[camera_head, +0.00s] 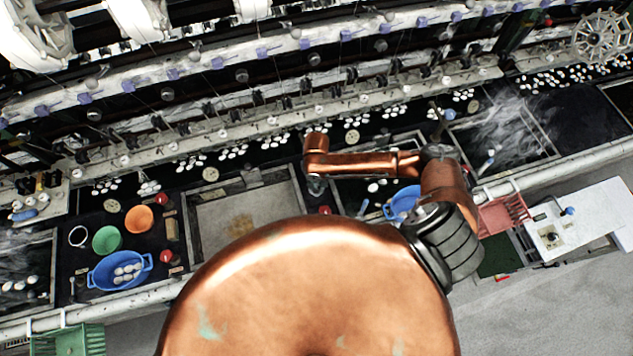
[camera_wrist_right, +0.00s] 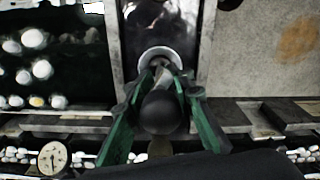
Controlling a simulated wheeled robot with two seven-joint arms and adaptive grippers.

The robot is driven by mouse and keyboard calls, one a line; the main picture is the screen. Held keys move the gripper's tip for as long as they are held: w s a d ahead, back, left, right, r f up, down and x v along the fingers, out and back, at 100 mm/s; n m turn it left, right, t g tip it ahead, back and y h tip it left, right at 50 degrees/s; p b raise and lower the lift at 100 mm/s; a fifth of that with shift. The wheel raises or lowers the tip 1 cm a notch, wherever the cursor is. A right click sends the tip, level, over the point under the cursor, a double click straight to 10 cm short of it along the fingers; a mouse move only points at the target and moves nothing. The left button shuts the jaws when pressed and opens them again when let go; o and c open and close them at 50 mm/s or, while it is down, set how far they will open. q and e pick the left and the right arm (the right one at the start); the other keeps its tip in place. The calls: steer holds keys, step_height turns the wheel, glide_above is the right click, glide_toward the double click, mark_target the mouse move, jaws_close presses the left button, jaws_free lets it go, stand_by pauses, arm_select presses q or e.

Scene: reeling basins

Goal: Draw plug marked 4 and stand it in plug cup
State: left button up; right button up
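My right gripper (camera_head: 316,190) hangs over the divider at the right end of the stained basin; it is small and partly dark there. In the right wrist view its two green fingers (camera_wrist_right: 162,75) reach down on both sides of a dark round knob (camera_wrist_right: 163,114), likely a plug's. A pale narrow piece (camera_wrist_right: 166,72) shows between the fingertips, in front of a light round rim (camera_wrist_right: 158,53), which may be a cup or socket. Whether the fingers press on anything is unclear. No number 4 is readable. My left gripper is out of view.
The stained basin (camera_head: 203,226) lies beside the divider. Blue colander (camera_head: 92,275), green bowl (camera_head: 107,239) and orange bowl (camera_head: 139,219) stand at left. Another blue colander (camera_head: 401,203) is right of my gripper. A reeling bench with threads and several cocoons runs behind.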

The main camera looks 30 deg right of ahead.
steer(key=o, duration=0.5)
steer(key=shift+o, duration=0.2)
steer(key=shift+r, duration=0.15)
step_height(320, 180, up, 12)
steer(key=shift+f, duration=0.1)
stand_by(0.6)
